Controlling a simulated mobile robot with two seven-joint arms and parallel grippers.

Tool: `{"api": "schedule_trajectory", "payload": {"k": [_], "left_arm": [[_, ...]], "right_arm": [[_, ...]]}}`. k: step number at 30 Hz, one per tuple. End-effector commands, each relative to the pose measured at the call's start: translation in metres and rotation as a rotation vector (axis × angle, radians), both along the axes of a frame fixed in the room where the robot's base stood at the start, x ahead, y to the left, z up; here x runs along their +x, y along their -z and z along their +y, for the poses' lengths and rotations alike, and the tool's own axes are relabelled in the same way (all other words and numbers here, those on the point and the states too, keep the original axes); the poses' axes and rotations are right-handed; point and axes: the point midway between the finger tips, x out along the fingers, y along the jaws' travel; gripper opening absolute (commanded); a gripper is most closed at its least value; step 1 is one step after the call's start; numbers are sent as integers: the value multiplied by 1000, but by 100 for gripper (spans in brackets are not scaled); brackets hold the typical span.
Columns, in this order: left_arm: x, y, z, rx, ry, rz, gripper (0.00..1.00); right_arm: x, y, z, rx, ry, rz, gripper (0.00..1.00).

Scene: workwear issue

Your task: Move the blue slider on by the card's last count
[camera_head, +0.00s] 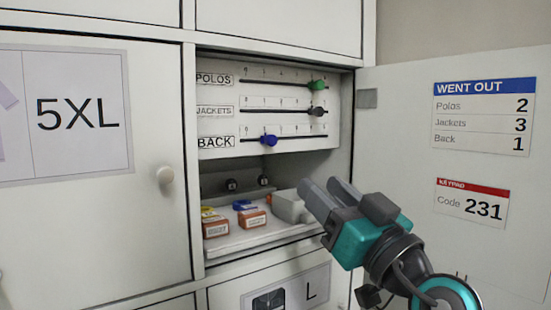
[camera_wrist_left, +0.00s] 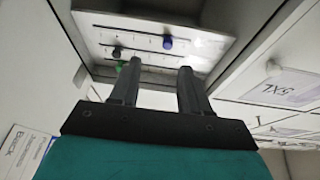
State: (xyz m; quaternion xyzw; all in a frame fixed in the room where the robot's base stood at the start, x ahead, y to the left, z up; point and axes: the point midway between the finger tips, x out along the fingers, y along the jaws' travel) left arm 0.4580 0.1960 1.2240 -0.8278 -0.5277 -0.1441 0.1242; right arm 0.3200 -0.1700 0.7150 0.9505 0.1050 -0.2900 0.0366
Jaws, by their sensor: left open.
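The blue slider (camera_head: 269,140) sits on the bottom rail, labelled BACK, near the left end at about the second mark. It also shows in the left wrist view (camera_wrist_left: 168,43). The card (camera_head: 484,117) on the open door at right is headed WENT OUT and reads Polos 2, Jackets 3, Back 1; its last count is 1. My left gripper (camera_head: 318,184) is open and empty, below and to the right of the slider panel (camera_head: 291,97) and apart from the blue slider. In the left wrist view its fingers (camera_wrist_left: 160,66) point toward the panel. My right gripper is not in view.
A green slider (camera_head: 317,86) and a dark grey slider (camera_head: 317,111) sit far right on the POLOS and JACKETS rails. Small boxes (camera_head: 215,222) stand on a shelf (camera_head: 250,243) below. A keypad card (camera_head: 472,202) reads 231. A closed 5XL door (camera_head: 90,200) is at left.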

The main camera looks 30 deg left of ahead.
Motion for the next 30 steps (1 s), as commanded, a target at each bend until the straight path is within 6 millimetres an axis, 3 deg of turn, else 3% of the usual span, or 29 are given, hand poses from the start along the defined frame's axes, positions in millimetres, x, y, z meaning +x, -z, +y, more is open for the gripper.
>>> {"api": "schedule_trajectory", "payload": {"k": [5,21,30], "left_arm": [[-10,-15,4,-11,-36,-61,46],[25,-54,89,-8,-36,-56,46],[34,-61,109,-9,-33,-54,46]], "right_arm": [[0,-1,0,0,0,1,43],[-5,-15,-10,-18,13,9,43],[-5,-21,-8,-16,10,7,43]]}}
